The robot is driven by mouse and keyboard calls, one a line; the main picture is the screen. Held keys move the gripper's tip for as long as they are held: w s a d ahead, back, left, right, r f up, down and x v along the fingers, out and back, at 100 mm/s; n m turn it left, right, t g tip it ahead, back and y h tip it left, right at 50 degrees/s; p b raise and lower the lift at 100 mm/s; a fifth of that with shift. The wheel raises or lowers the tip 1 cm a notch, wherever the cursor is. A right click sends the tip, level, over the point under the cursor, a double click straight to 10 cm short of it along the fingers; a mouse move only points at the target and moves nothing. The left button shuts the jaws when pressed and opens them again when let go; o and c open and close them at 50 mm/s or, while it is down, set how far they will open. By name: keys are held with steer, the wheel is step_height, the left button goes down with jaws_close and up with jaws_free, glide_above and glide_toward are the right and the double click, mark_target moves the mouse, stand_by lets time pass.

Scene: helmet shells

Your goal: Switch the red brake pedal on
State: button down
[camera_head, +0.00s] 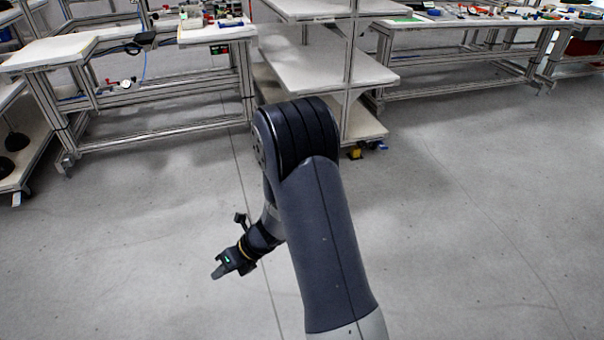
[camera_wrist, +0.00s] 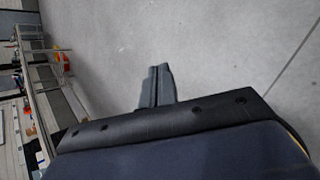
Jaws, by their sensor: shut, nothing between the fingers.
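My gripper (camera_head: 216,273) hangs over bare floor in the head view, left of my forearm. Its two fingers also show in the wrist view (camera_wrist: 158,70), side by side, shut with nothing between them. A wheeled shelf rack (camera_head: 370,125) stands beyond my arm. At its foot are a small yellow part (camera_head: 355,153) and a small blue part (camera_head: 376,146) near the floor. I cannot make out a red brake pedal there; my arm covers the rack's lower left part. My gripper is well apart from the rack.
A workbench (camera_head: 140,45) stands at the left back, and a long bench (camera_head: 470,22) with several small items is at the right back. A shelf with dark objects (camera_head: 15,141) is at the left edge. The grey floor (camera_head: 470,220) is clear.

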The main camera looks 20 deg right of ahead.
step_height(320, 180, down, 39)
steer(key=d+m+t+h+b, duration=0.1)
steer(key=m+b, duration=1.1)
steer(key=m, duration=0.6)
steer(key=shift+f+m+t+b, duration=0.15)
steer(key=shift+m+t+b, duration=0.15)
steer(key=shift+m+b, duration=0.1)
steer(key=shift+d, duration=0.15)
